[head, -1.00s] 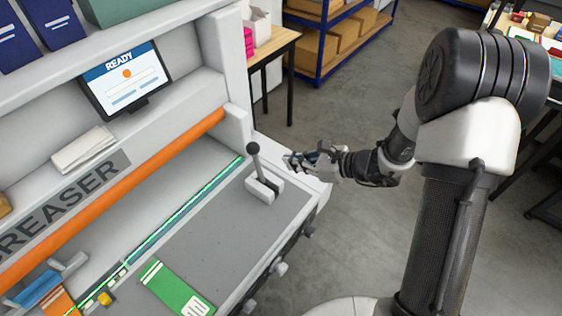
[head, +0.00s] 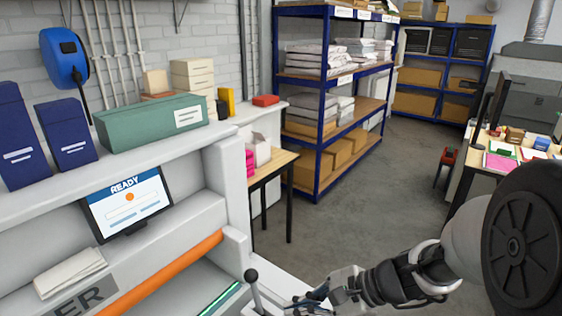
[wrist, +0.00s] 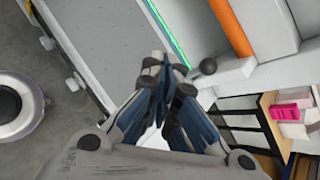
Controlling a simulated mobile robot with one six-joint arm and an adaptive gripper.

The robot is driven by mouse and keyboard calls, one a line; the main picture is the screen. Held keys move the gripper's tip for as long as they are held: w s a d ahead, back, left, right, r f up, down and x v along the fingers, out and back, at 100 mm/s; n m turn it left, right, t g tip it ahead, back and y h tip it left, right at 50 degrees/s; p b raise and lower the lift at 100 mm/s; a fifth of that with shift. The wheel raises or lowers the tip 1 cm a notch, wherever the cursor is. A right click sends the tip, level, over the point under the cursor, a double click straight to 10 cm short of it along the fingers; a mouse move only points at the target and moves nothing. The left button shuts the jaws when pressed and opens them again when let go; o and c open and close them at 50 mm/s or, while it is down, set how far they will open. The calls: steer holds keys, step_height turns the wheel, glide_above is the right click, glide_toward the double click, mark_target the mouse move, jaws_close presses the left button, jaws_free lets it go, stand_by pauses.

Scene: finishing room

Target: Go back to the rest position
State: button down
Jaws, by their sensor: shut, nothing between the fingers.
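My gripper (head: 318,296) is at the bottom of the head view, just right of the lever (head: 252,278) on the creaser machine. In the wrist view my gripper (wrist: 160,72) has its fingers together with nothing between them. The lever's dark ball knob (wrist: 208,66) shows just right of the fingertips in the wrist view, apart from them as far as I can tell. The creaser (head: 225,190) is a white machine with an orange bar and a screen (head: 127,202) that reads READY. Most of its grey bed is out of the head view.
A small wooden table (head: 272,166) with pink and white items stands behind the creaser. Blue shelving (head: 322,100) with boxes is beyond it. Another table (head: 498,160) with papers is at the right. The grey floor (head: 405,200) between them is clear.

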steer(key=s+d+r+n+t+h+b, duration=0.1)
steer(key=s+d+r+n+h+b, duration=0.1)
steer(key=s+d+n+h, duration=0.3)
steer(key=s+d+r+n+t+h+b, duration=0.1)
steer(key=s+d+n+h+b, duration=0.2)
steer(key=s+n, duration=0.7)
steer(key=shift+s+d+r+h, duration=0.35)
steer(key=shift+s+d+h, duration=0.45)
steer(key=shift+d+h, duration=0.15)
steer(key=shift+a+n, duration=0.15)
steer(key=shift+n, duration=0.15)
